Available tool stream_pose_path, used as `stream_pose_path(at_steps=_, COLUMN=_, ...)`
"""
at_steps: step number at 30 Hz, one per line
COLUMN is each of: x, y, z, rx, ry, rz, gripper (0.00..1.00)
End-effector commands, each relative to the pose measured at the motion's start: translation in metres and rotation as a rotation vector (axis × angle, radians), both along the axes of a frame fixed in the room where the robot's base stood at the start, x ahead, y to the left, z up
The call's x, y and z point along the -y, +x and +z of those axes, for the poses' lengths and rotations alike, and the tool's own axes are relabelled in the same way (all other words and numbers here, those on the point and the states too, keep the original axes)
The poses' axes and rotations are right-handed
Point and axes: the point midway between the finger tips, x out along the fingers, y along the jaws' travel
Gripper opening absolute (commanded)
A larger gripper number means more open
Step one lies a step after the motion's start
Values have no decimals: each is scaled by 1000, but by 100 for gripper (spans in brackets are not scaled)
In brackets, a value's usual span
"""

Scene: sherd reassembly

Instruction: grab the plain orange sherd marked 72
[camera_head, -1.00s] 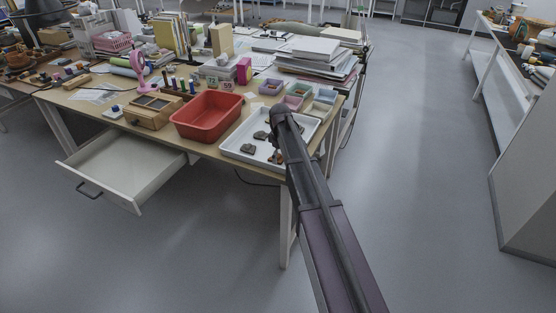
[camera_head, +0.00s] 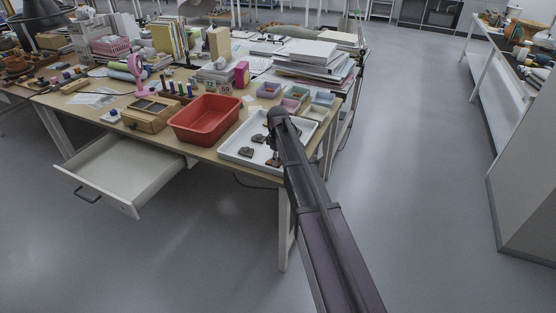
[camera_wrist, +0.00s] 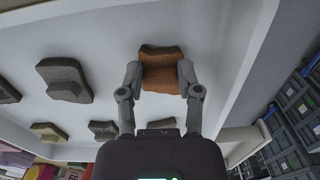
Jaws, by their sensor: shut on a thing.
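In the wrist view my gripper (camera_wrist: 160,80) is shut on an orange-brown sherd (camera_wrist: 162,57), with one finger on each side of it. The sherd's visible face looks plain; I can read no number on it. The white tray (camera_wrist: 225,50) lies behind it, and I cannot tell whether the sherd still touches the tray. In the head view my gripper (camera_head: 274,157) is small and low over the white tray (camera_head: 233,158), partly hidden by my arm.
Grey-brown sherds (camera_wrist: 64,80) lie apart on the tray, left of my gripper, with a tan one (camera_wrist: 48,132) among them. The tray's raised wall is close on the right. A red bin (camera_head: 205,120) stands left of the tray, and an open drawer (camera_head: 120,170) juts out below the table.

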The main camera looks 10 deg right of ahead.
Motion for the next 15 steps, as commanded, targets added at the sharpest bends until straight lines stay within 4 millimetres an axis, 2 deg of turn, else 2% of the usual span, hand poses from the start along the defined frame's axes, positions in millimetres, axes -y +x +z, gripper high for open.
stream_pose_path(at_steps=8, x=-1, y=-2, z=11, rx=-4, ry=1, rz=1, gripper=0)
stream_pose_path(at_steps=15, x=-1, y=-1, z=32, rx=-2, ry=0, rz=1, gripper=0)
